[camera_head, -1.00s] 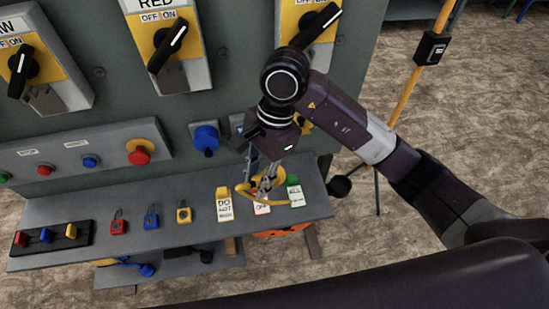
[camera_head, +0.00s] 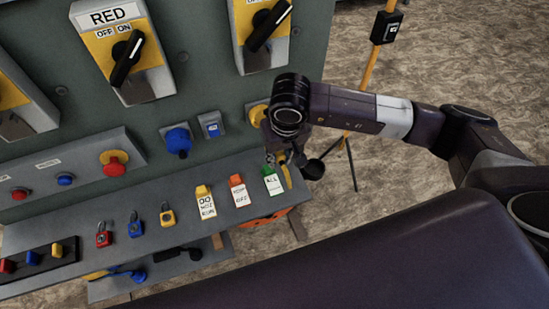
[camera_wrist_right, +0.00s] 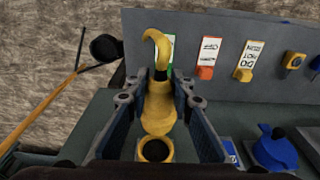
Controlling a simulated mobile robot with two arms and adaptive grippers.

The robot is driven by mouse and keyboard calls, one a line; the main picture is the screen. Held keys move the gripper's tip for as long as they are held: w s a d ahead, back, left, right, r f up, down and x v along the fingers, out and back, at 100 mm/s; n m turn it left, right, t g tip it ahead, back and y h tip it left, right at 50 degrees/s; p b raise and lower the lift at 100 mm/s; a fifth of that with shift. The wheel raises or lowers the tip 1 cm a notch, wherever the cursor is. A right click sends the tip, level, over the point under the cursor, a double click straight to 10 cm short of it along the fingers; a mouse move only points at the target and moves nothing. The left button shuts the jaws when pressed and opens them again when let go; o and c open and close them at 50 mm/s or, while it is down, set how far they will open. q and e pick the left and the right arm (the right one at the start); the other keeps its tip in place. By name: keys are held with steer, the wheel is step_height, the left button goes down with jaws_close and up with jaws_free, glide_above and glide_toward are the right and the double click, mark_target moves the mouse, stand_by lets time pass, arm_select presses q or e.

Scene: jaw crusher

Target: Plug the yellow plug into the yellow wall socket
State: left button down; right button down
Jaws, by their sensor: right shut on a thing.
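My right gripper (camera_wrist_right: 158,105) is shut on the yellow plug (camera_wrist_right: 158,120), with a finger on each side of it. The plug's curved yellow cable (camera_wrist_right: 160,42) points away from the panel. The yellow wall socket (camera_wrist_right: 155,150), a yellow ring with a dark opening, lies just below the plug in the right wrist view. Whether they touch is not clear. In the head view the yellow socket (camera_head: 257,114) is partly hidden behind my right wrist, and the right gripper (camera_head: 283,160) is mostly hidden too. My left gripper is not in view.
A yellow pole (camera_head: 378,55) stands right of the panel.

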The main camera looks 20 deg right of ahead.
steer(key=shift+f+b, duration=0.1)
steer(key=shift+b, duration=0.6)
steer(key=w+b, duration=0.2)
steer(key=w, duration=0.2)
steer(key=shift+w, duration=0.15)
steer(key=shift+w+a+r+b, duration=0.1)
steer(key=shift+w+r+b, duration=0.1)
steer(key=shift+w+b, duration=0.5)
steer(key=shift+w, duration=0.1)
steer(key=shift+b, duration=0.35)
stand_by(0.4)
steer(key=shift+b, duration=0.45)
